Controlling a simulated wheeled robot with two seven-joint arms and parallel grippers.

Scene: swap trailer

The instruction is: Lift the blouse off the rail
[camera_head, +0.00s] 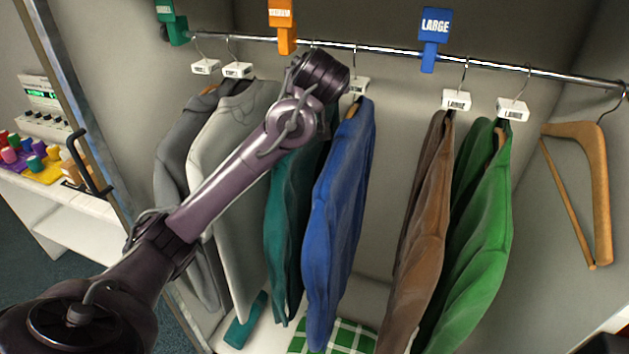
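Several garments hang on a metal rail (390,48): a grey one (180,150), a pale grey one (222,160), a teal one (283,215), a blue one (340,185), a brown one (425,215) and a green one (480,220). I cannot tell which is the blouse. My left arm reaches up from the lower left, and its dark wrist end is in front of the rail above the teal and blue garments. It hides part of the rail and the teal garment's hanger. The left gripper's fingers are hidden. My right gripper is out of view.
An empty wooden hanger (592,180) hangs at the right. Green, orange (282,25) and blue (434,38) size dividers sit on the rail. A green checked cloth (345,338) lies below. A shelf with coloured spools stands left, beside a metal-edged door frame (75,110).

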